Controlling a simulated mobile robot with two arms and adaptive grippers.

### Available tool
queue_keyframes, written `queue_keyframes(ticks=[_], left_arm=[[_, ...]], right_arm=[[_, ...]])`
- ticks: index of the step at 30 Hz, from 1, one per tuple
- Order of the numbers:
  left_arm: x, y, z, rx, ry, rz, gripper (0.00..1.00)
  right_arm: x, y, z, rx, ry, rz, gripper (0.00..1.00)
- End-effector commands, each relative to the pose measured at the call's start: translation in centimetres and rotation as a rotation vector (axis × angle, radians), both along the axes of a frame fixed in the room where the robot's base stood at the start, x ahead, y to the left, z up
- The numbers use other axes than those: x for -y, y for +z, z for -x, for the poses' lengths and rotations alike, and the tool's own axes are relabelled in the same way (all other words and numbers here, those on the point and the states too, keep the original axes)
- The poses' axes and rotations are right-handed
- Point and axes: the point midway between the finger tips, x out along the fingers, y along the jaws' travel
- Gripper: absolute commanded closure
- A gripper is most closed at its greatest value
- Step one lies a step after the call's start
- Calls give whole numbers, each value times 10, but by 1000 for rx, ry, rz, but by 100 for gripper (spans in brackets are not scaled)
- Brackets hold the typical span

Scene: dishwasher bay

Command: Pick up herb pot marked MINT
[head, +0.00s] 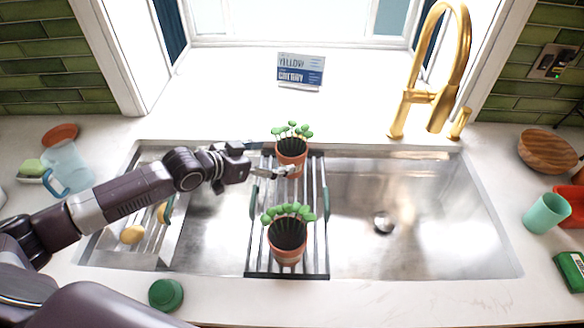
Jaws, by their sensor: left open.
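Two terracotta herb pots with green leaves stand on a dark slatted rack (262,271) across the sink. The far pot (291,157) is near the sink's back edge. The near pot (287,254) is close to the front edge. No MINT marking is legible on either pot. My left gripper (284,172) is open, beside and just below the far pot's front left side. I cannot tell whether it touches the pot. My right gripper is not in view.
A gold faucet (437,100) stands behind the sink at right. A small sign (300,70) sits on the sill. A blue pitcher (70,166) is at left. A green cup (546,213) and wooden bowl (547,150) are at right. The right basin (420,190) is empty.

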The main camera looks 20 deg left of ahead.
Motion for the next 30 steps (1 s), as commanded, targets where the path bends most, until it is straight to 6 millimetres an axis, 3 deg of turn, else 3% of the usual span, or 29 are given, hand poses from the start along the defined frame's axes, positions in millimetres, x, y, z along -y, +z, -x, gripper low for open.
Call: queue_keyframes(ticks=[6,22,30], left_arm=[[6,-7,-12,1,1,3,17],[32,-28,-56,0,0,1,17],[36,-34,-63,1,0,0,17]], right_arm=[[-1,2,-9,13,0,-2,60],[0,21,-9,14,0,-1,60],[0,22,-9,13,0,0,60]])
